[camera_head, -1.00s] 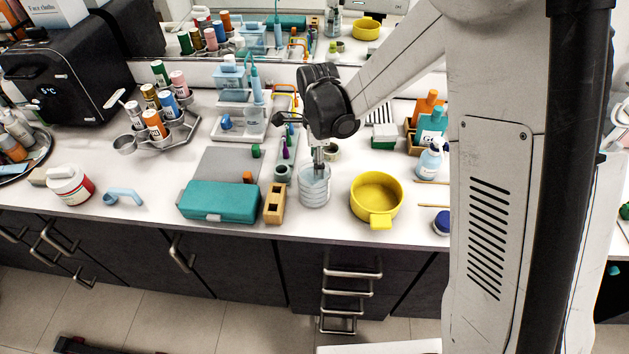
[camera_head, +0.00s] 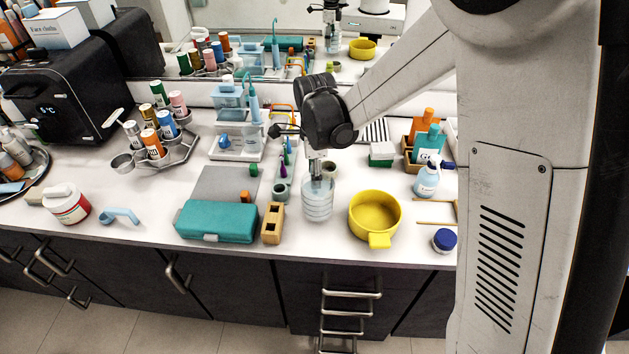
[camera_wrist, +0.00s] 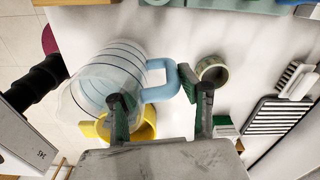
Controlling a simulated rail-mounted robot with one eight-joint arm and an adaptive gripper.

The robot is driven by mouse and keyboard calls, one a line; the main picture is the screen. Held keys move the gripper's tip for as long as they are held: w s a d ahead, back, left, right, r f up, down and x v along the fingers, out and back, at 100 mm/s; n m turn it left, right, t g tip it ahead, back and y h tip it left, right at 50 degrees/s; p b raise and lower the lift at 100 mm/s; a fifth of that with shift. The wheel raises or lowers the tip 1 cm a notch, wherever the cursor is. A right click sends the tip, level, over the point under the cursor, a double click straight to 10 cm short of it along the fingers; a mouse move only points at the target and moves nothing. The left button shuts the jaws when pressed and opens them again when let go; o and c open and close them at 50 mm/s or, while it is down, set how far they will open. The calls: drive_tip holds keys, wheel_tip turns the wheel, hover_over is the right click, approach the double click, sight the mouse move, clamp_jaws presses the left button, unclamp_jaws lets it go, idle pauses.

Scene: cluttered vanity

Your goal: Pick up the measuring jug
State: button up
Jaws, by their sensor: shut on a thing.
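The measuring jug (camera_head: 317,204) is clear with dark ring lines and looks upright in the head view, between the wooden block and the yellow pan. In the wrist view the jug (camera_wrist: 106,72) shows its clear body at left and its light blue handle (camera_wrist: 160,66). My gripper (camera_head: 317,172) is above the jug in the head view. In the wrist view my gripper (camera_wrist: 162,97) has its two fingers on either side of the handle, shut on it. The fingertip contact is partly hidden in the head view. Any gap under the jug is hard to judge.
A yellow pan (camera_head: 375,217) is close on the right. A wooden block (camera_head: 273,223) and a teal case (camera_head: 217,221) are on the left. A green-grey tape roll (camera_wrist: 212,69) is near the fingers. A soap bottle (camera_head: 427,181) and a blue-lidded jar (camera_head: 444,240) stand farther right.

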wheel_tip(320, 180, up, 2)
drive_tip(key=s+a+r+b, duration=0.1)
drive_tip(key=s+a+r, duration=0.5)
drive_tip(key=s+a, duration=0.2)
drive_tip(key=shift+s+a+r, duration=0.15)
drive_tip(key=shift+a+r, duration=0.05)
drive_tip(key=shift+r, duration=0.2)
drive_tip(key=o, duration=0.7)
drive_tip(key=c, duration=0.8)
clamp_jaws()
